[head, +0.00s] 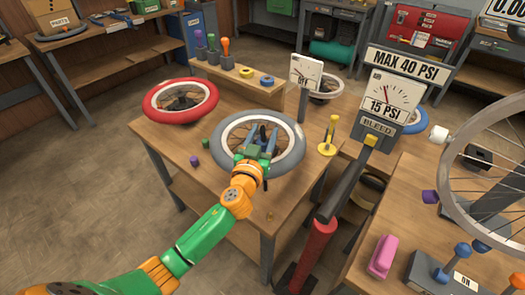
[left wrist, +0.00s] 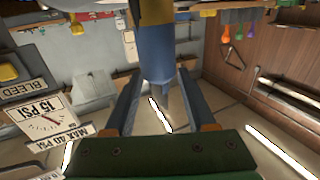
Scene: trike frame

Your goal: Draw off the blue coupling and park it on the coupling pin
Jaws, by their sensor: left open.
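In the head view my left gripper (head: 263,138) is over the hub of the grey-tyred wheel (head: 228,150) lying on the wooden table. In the left wrist view the left gripper (left wrist: 160,78) is open, its two fingers on either side of a blue cylinder (left wrist: 158,60), likely the blue coupling. The cylinder has a yellow band and a grey narrower end. Gaps show between it and the fingers, so it does not look gripped. In the head view my fingers largely hide it. I cannot tell which thing is the coupling pin. My right gripper is not in view.
A red-tyred wheel (head: 160,108) lies left of the grey one. A wooden rack (head: 222,75) with coloured handles and rings stands behind. A yellow stand (head: 328,148) is to the right, near the pump gauge (head: 390,98).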

